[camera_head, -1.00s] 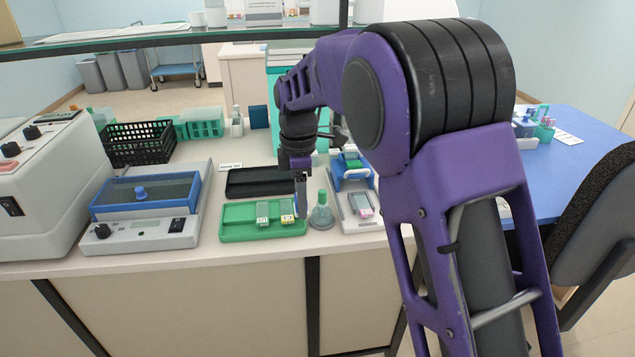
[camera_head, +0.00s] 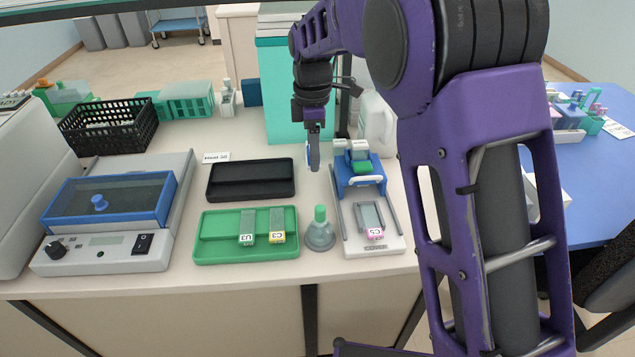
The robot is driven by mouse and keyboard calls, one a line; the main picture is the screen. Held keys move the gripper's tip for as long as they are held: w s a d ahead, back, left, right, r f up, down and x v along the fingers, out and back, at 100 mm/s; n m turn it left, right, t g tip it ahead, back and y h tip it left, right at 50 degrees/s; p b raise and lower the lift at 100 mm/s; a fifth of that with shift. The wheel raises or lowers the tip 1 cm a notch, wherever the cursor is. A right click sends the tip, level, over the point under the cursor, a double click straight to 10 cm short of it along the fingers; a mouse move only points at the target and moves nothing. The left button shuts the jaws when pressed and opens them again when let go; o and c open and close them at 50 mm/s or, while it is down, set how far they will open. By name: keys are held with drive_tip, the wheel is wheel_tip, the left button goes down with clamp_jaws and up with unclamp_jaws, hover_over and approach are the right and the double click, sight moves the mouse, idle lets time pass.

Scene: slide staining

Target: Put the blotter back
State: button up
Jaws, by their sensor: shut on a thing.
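My gripper (camera_head: 314,160) points down above the counter, to the right of the empty black tray (camera_head: 251,194). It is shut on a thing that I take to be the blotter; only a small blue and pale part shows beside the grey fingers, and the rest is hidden. The held thing looks clear of the counter. The green tray (camera_head: 215,254) sits in front of the black tray and holds two labelled slides, one white-labelled (camera_head: 247,226) and one yellow-labelled (camera_head: 277,224).
A grey cone-shaped piece with a green top (camera_head: 320,231) stands right of the green tray. Further right, a white railed base (camera_head: 374,251) carries a pink-labelled slide and a blue frame (camera_head: 359,184). A blue-lidded device (camera_head: 102,262) and black basket (camera_head: 70,136) are at left.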

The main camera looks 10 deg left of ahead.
sight(314, 196)
drive_tip(key=shift+w+f, duration=0.2)
drive_tip(key=shift+f, duration=0.05)
wheel_tip(314, 196, down, 10)
drive_tip(key=shift+r+b, duration=0.25)
drive_tip(key=shift+b, duration=0.25)
drive_tip(key=shift+f, duration=0.2)
drive_tip(key=o, duration=1.1)
drive_tip(key=shift+r, duration=0.15)
wheel_tip(314, 196, up, 12)
drive_tip(key=shift+r+p, duration=0.1)
drive_tip(key=shift+p, duration=0.5)
